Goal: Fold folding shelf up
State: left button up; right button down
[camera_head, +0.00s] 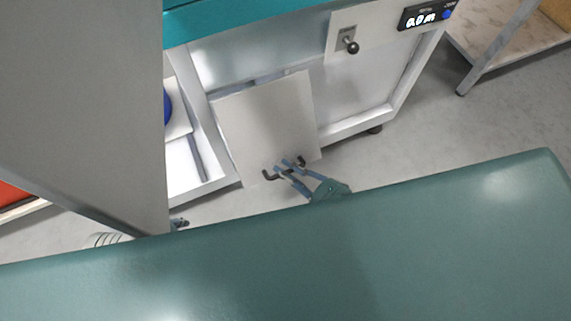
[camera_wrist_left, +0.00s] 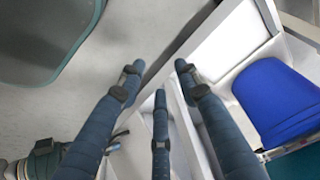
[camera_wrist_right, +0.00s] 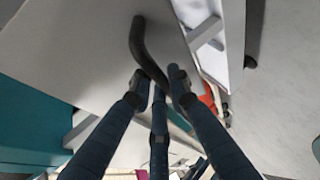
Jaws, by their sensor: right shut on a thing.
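The folding shelf (camera_head: 262,118) is a pale flat panel on the front of a white cabinet with a teal top. It slants in the head view, and its exact angle is hard to tell. A dark bent handle (camera_head: 269,176) sits near its lower edge. My right gripper (camera_head: 289,169) is shut on this handle, whose ends stick out on both sides. In the right wrist view the handle (camera_wrist_right: 139,38) runs from the panel (camera_wrist_right: 85,45) into the fingers (camera_wrist_right: 160,83). My left gripper (camera_wrist_left: 158,80) is open and empty, beside the white cabinet frame; in the head view it is mostly hidden.
A blue object (camera_wrist_left: 275,98) sits in the left compartment. A metal-legged table (camera_head: 497,50) stands at right. Grey floor (camera_head: 440,130) is clear between.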

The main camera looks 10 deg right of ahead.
jog(key=shift+s+d+r+p, duration=0.1)
jog(key=shift+r+p, duration=0.2)
jog(key=shift+s+r+g+p, duration=0.3)
jog(key=shift+s+r+p, duration=0.1)
jog(key=shift+p, duration=0.8)
pick_arm(q)
notch_tip(320, 180, down, 17)
jog(key=g+p, duration=0.1)
jog(key=p, duration=0.1)
jog(key=shift+s+f, duration=0.15)
jog(key=shift+s, duration=0.15)
pick_arm(e)
jog(key=shift+s+d+r+g, duration=0.2)
jog(key=shift+s+r+g, duration=0.1)
jog(key=shift+s, duration=0.2)
pick_arm(q)
jog(key=shift+d, duration=0.1)
